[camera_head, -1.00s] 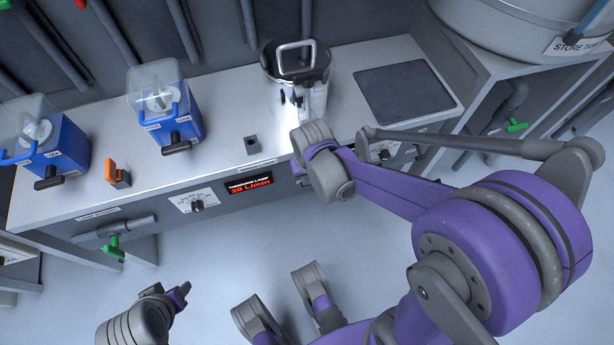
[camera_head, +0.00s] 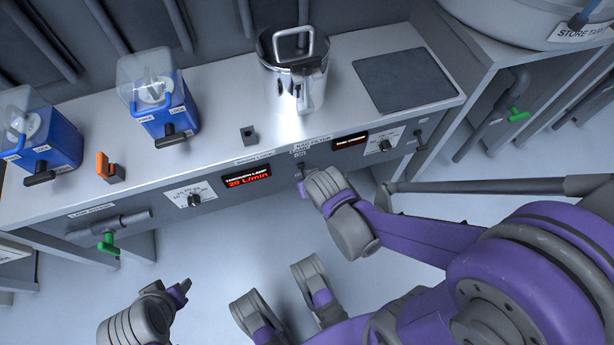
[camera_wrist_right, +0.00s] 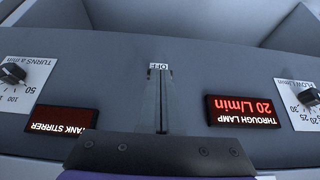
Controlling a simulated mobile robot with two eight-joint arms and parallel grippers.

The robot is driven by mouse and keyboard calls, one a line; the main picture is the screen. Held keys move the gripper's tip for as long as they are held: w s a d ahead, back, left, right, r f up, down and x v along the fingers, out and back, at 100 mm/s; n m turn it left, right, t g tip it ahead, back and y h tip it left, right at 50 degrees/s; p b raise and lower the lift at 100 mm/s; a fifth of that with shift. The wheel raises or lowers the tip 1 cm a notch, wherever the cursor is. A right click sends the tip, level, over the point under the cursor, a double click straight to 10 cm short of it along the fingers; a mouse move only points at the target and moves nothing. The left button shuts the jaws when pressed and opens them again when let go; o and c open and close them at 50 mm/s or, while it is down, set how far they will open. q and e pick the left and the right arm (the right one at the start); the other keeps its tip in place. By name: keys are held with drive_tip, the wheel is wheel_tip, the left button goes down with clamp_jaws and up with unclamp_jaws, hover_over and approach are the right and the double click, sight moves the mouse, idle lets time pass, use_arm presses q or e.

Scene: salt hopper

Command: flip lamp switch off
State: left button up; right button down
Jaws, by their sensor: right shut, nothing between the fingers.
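The lamp switch's panel label (camera_head: 311,142) shows on the counter's front face, between two red displays. The switch lever itself is not clearly visible; my right gripper covers that area. In the right wrist view an OFF label (camera_wrist_right: 160,66) appears upside down just beyond the fingertips. My right gripper (camera_head: 302,187) is shut and empty, close to the front panel below the label; its closed fingers fill the middle of the right wrist view (camera_wrist_right: 158,95). I cannot tell whether they touch the switch. My left gripper (camera_head: 182,290) is low at the left, away from the counter, its opening unclear.
The lamp flow display (camera_head: 247,181) reads 20 L/min, with a dial (camera_head: 194,200) to its left. The tank stirrer display (camera_head: 350,140) and another dial (camera_head: 385,146) are to the right.

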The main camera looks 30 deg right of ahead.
use_arm(q)
drive_tip(key=shift+b+x, duration=0.55)
drive_tip(key=shift+x, duration=0.2)
use_arm(e)
drive_tip(key=shift+s+f, duration=0.25)
drive_tip(key=shift+f, duration=0.8)
use_arm(q)
drive_tip(key=shift+s, duration=0.15)
use_arm(e)
drive_tip(key=shift+r, duration=0.1)
use_arm(q)
drive_tip(key=shift+s+r+p, duration=0.1)
drive_tip(key=shift+r+p, duration=0.6)
use_arm(e)
drive_tip(key=shift+r, duration=0.7)
use_arm(q)
drive_tip(key=shift+r, duration=0.1)
use_arm(e)
drive_tip(key=shift+r, duration=0.1)
